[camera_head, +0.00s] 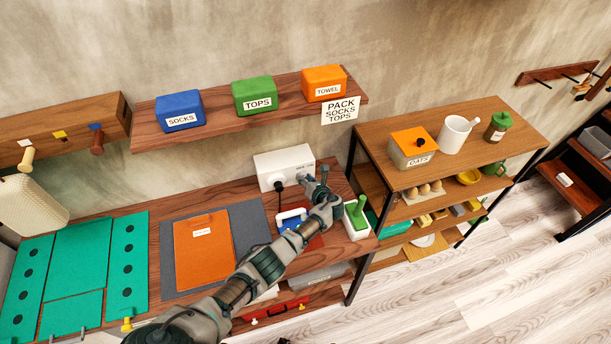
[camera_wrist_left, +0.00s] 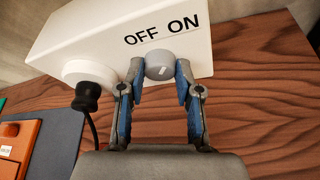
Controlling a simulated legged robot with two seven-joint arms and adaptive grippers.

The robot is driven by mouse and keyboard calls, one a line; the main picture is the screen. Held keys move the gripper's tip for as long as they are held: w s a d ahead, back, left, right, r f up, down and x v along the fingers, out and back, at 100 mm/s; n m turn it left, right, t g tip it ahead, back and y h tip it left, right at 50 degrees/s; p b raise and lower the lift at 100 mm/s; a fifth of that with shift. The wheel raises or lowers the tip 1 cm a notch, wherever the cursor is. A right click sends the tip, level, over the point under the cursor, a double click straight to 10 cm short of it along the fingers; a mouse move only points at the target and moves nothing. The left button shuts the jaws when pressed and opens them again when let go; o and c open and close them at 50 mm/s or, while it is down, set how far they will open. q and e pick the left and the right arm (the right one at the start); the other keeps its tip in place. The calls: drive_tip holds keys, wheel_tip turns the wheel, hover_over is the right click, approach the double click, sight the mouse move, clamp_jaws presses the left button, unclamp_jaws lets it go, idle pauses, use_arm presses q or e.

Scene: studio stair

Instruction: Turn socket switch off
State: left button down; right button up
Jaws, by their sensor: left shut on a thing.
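The white socket box (camera_head: 283,165) stands on the wooden bench against the wall. In the left wrist view its front (camera_wrist_left: 90,35) carries the words OFF and ON above a round grey switch knob (camera_wrist_left: 160,66). A small white mark on the knob is tilted a little to the right, toward ON. My left gripper (camera_head: 312,184) is at the front of the box. In the left wrist view its two blue-grey fingers (camera_wrist_left: 160,75) are shut on the knob, one on each side. A black plug (camera_wrist_left: 87,97) with a cable sits in the socket to the left. My right gripper is not in view.
A blue-and-white object (camera_head: 291,219) and a white holder with a green handle (camera_head: 356,214) stand close to my left arm. An orange folder (camera_head: 203,250) lies on a grey mat to the left. A shelf with coloured boxes (camera_head: 257,95) hangs above.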

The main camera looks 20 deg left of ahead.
use_arm(q)
drive_tip(key=shift+s+f+n+t+h+p, duration=0.1)
drive_tip(key=shift+n+t+h+p, duration=0.35)
drive_tip(key=shift+n+p, duration=0.45)
drive_tip(key=shift+f, duration=0.1)
drive_tip(key=c, duration=0.8)
unclamp_jaws()
drive_tip(key=v, duration=1.2)
